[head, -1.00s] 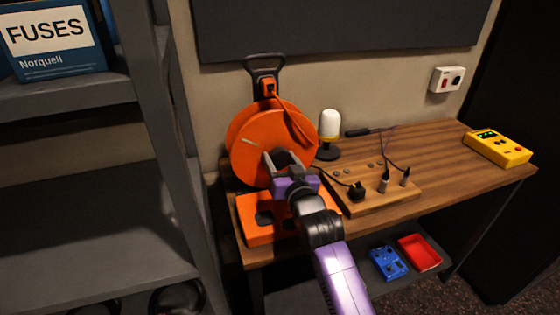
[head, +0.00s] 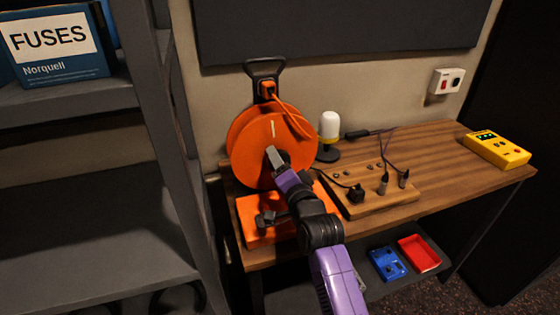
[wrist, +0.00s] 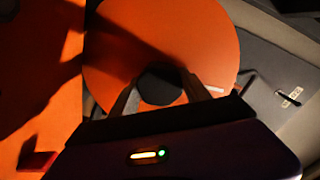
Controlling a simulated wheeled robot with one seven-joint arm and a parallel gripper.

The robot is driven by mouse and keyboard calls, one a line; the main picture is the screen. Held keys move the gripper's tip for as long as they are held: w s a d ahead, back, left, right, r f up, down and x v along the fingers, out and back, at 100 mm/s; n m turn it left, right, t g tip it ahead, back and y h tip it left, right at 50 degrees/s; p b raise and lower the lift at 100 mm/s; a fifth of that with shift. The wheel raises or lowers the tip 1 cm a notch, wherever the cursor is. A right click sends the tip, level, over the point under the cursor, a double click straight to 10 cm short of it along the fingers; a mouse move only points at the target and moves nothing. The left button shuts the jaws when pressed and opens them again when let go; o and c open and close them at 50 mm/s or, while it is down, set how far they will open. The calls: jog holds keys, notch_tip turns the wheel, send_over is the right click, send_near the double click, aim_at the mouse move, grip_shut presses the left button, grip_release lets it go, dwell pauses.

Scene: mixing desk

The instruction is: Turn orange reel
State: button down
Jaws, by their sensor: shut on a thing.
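The orange reel (head: 250,140) stands upright at the left end of the wooden desk, with a pale mark near the top of its face in the head view. In the wrist view the reel (wrist: 185,35) fills the middle, with a dark hub knob (wrist: 160,84) at its centre. My gripper (head: 279,160) is at the reel's centre, its two fingers shut on either side of the knob. They also show in the wrist view (wrist: 162,92). The far side of the reel is hidden.
An orange base (head: 250,232) lies under the reel. A wooden socket board (head: 385,200) with plugs, a white-topped lamp (head: 329,128) and a yellow meter (head: 497,150) are to the right. A grey shelf (head: 80,190) stands close on the left. The right front desktop is clear.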

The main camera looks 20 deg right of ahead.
jog(key=shift+m, duration=0.7)
jog(key=c, duration=0.5)
grip_release()
jog(key=shift+s, duration=0.1)
jog(key=s, duration=0.7)
jog(key=shift+s, duration=0.3)
